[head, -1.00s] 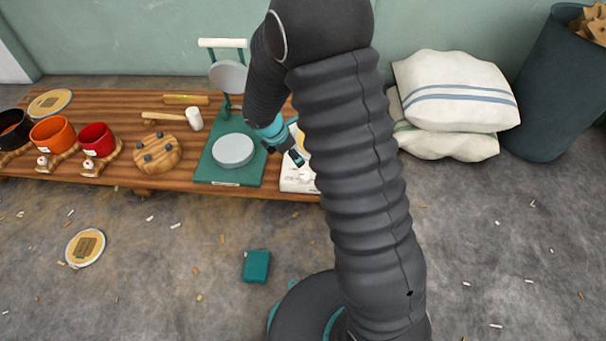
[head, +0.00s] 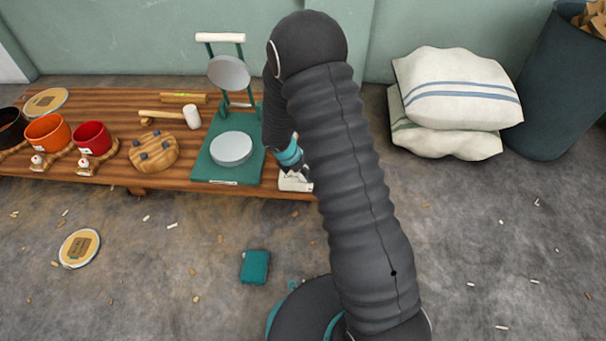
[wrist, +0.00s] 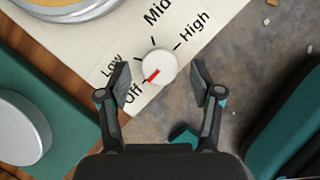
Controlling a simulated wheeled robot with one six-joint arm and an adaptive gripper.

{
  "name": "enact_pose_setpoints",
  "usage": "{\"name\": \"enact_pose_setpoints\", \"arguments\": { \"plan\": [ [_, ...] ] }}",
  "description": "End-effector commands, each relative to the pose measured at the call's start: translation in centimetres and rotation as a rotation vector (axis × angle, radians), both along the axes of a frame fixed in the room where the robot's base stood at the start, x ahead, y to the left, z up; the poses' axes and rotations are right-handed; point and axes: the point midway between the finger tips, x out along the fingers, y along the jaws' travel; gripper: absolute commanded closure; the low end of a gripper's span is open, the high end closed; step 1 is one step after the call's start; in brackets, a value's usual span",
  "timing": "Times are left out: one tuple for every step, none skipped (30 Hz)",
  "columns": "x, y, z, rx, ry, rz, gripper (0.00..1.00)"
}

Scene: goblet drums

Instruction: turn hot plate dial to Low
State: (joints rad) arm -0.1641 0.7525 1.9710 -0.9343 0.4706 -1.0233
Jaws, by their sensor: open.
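The hot plate (head: 290,185) is a white box at the bench's right end, mostly hidden by my arm in the head view. In the wrist view its white panel (wrist: 108,32) carries the marks Off, Low, Mid and High. The round white dial (wrist: 161,62) has a red pointer, which points down-left toward Off. My gripper (wrist: 159,78) is open, with one finger on each side of the dial in the wrist view. Gaps show on both sides; I cannot tell the height of the fingertips above the panel. The left finger partly covers the area near Low and Off.
A green press (head: 243,172) with a grey round plate stands just left of the hot plate. A mallet (head: 190,116), a wooden peg disc (head: 153,152) and colored pots (head: 92,139) are farther left on the bench (head: 110,180). A teal box (head: 255,267) lies on the floor.

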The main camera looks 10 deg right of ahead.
Motion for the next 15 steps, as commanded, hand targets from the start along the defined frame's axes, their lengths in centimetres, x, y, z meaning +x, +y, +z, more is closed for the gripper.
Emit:
{"name": "enact_pose_setpoints", "arguments": {
  "plan": [
    [0.07,-0.20,-0.58,-0.001,0.001,0.001,0.35],
    [0.11,-0.27,-0.72,0.000,0.000,0.001,0.35],
    [0.15,-0.35,-0.89,0.000,0.000,0.000,0.35],
    [0.19,-0.40,-0.99,0.000,0.000,0.000,0.35],
    [0.21,-0.43,-1.06,0.000,0.000,-0.001,0.35],
    [0.23,-0.45,-1.12,0.000,0.000,-0.001,0.35],
    [0.24,-0.47,-1.15,0.000,0.000,-0.001,0.35],
    [0.24,-0.48,-1.16,0.000,0.000,-0.001,0.35],
    [0.24,-0.48,-1.16,0.000,0.000,-0.001,0.35],
    [0.25,-0.48,-1.15,0.000,0.000,-0.001,0.35],
    [0.24,-0.48,-1.14,0.000,0.000,-0.001,0.35],
    [0.24,-0.47,-1.15,0.000,0.000,-0.001,0.35],
    [0.24,-0.47,-1.15,0.000,0.000,-0.001,0.35],
    [0.24,-0.47,-1.14,0.000,0.000,-0.001,0.35],
    [0.24,-0.47,-1.14,0.000,0.000,-0.001,0.45]
  ]
}}
